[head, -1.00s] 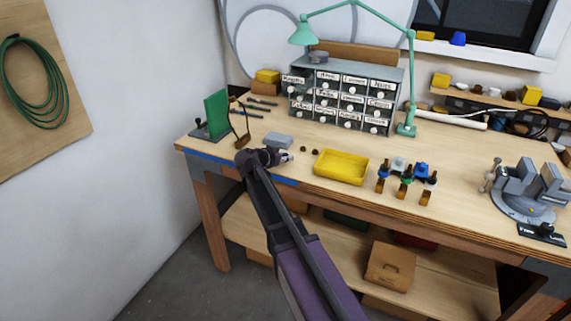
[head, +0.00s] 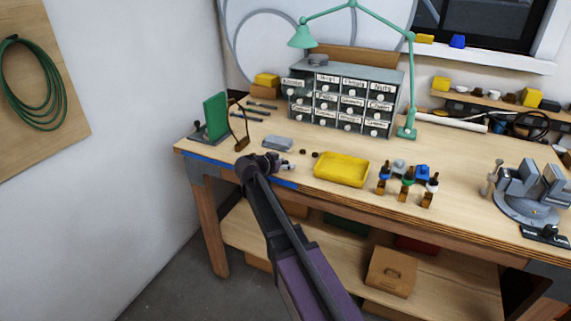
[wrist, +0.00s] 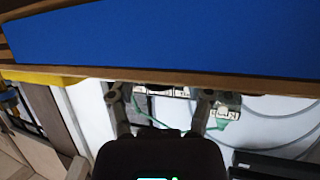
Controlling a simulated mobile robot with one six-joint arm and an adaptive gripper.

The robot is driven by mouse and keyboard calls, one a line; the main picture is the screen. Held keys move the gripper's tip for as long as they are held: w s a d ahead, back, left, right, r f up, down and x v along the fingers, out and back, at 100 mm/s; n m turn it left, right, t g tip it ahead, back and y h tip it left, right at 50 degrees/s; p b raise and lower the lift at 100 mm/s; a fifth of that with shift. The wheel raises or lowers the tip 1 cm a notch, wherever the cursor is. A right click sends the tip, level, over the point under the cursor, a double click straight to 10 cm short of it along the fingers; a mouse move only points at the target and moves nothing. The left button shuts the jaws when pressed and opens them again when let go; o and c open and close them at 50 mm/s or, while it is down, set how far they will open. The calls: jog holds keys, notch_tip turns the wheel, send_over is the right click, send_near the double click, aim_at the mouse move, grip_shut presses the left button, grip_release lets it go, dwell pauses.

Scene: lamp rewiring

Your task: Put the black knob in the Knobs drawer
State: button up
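Two small dark round pieces lie on the bench right of my gripper in the head view. The darker left one (head: 303,153) may be the black knob; the other (head: 315,155) looks brownish. They are too small to be sure. The small-drawer cabinet (head: 388,75) stands at the back of the bench. Its top-left drawer (head: 293,84) appears pulled out; its label is blurred but may read Knobs. My gripper (head: 286,166) is over the front bench edge. In the wrist view its fingers (wrist: 160,95) are spread with nothing visible between them.
A yellow tray (head: 341,169) sits right of the dark pieces, and a grey block (head: 278,143) behind my gripper. A green lamp (head: 411,100) stands beside the cabinet. A blue strip (wrist: 160,40) on the bench edge fills the upper wrist view.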

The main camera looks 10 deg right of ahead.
dwell(0.5)
jog(key=p+v, duration=0.5)
jog(key=v, duration=0.9)
jog(key=shift+f, duration=0.2)
jog(key=s+d+f+n+g+y, duration=0.4)
jog(key=s+d+f+g, duration=0.1)
jog(key=s+d+f, duration=0.4)
jog(key=s+d+f+n+g+y, duration=0.1)
jog(key=s+n+y, duration=0.5)
jog(key=s, duration=0.7)
jog(key=shift+d+f+n+g+y, duration=0.15)
jog(key=shift+f+n+g+y, duration=0.25)
jog(key=shift+f+g, duration=0.45)
jog(key=shift+w+r, duration=0.1)
jog(key=shift+c, duration=0.2)
